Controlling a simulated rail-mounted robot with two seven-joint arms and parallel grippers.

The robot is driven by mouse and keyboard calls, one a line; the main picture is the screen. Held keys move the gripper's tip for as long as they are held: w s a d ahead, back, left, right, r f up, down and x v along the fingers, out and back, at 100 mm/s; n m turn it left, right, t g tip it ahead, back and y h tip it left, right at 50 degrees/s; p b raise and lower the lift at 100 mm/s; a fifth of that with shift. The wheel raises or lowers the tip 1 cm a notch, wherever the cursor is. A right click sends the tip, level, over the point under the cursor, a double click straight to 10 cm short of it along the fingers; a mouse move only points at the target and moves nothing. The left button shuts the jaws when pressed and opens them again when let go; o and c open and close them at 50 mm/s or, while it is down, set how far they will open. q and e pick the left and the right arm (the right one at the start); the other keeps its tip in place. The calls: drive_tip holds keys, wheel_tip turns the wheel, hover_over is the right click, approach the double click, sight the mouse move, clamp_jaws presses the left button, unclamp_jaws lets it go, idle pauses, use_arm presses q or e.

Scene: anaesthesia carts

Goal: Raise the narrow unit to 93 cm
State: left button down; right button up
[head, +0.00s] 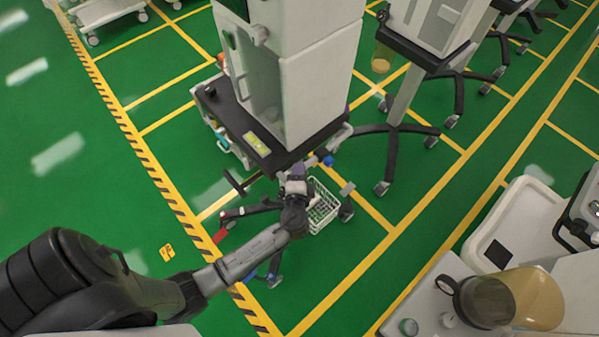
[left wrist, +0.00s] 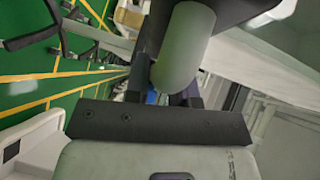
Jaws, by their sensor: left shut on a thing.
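The narrow unit (head: 312,75) is a tall pale cabinet on a black shelf (head: 232,122), standing on a wheeled base in the upper middle of the head view. My left gripper (head: 297,176) is at the front lower edge of that shelf, by its right corner. In the left wrist view my left gripper (left wrist: 168,92) is shut on a pale rounded grey handle (left wrist: 185,45) under a dark edge. Its fingers sit on either side of the handle's end. The exact contact is partly hidden in the head view. My right gripper is not in view.
A white wire basket (head: 322,208) hangs low beside my left gripper, above the wheeled base. Another wheeled unit (head: 425,30) stands to the right. A worktop with an amber jug (head: 490,302) is at lower right. Green floor is free at left.

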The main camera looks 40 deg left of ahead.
use_arm(q)
drive_tip(key=shift+f, duration=0.1)
drive_tip(key=c, duration=1)
unclamp_jaws()
drive_tip(key=shift+o, duration=0.2)
drive_tip(key=v, duration=1.4)
drive_tip(key=shift+b, duration=0.4)
drive_tip(key=shift+a, duration=0.1)
